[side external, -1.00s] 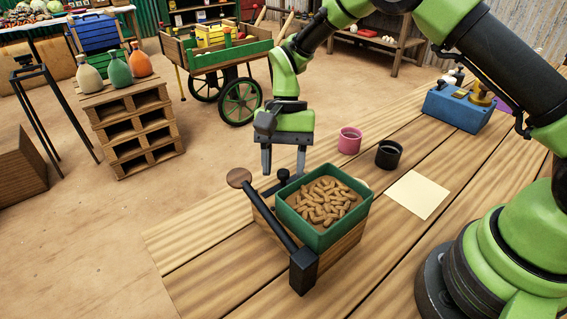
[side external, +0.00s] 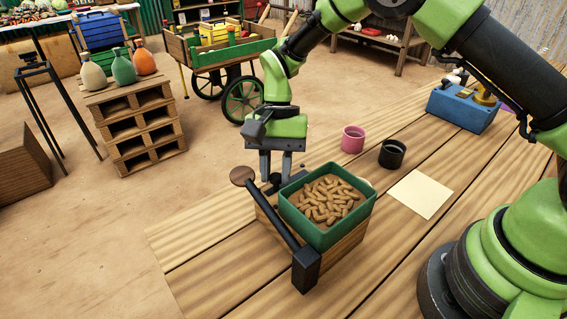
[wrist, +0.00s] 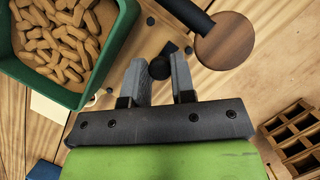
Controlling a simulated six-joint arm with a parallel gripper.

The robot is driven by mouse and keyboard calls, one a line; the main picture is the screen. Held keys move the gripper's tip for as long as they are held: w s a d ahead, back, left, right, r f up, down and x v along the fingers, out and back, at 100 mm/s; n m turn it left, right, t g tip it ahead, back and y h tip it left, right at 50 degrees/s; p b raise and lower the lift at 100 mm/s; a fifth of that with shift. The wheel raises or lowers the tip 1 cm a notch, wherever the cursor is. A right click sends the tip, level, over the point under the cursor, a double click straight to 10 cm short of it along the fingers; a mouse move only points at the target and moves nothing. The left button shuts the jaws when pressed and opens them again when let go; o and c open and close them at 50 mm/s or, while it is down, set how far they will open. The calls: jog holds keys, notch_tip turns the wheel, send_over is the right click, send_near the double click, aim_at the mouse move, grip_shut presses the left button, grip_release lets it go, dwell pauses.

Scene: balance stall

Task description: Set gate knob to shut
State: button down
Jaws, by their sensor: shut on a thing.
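The green box (side external: 300,199) full of peanut-like pieces sits on a wooden base (side external: 345,246) on the table; its corner fills the top left of the wrist view (wrist: 121,42). A small dark knob (wrist: 160,69) is on the base beside the box, taken to be the gate knob. My gripper (wrist: 161,64) points down over it, with its fingers on either side, shut on it. In the side view my gripper (side external: 277,178) stands behind the box's left corner, and the knob is mostly hidden there.
A black bar (side external: 284,219) with a round wooden end (side external: 242,176) runs along the box's left side, close to my fingers. A pink cup (side external: 352,139), a black cup (side external: 392,153) and a pale sheet (side external: 420,194) lie to the right. The table's front is clear.

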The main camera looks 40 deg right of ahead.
jog(key=shift+a, duration=0.3)
jog(key=c, duration=1)
grip_release()
jog(key=shift+w+d, duration=0.1)
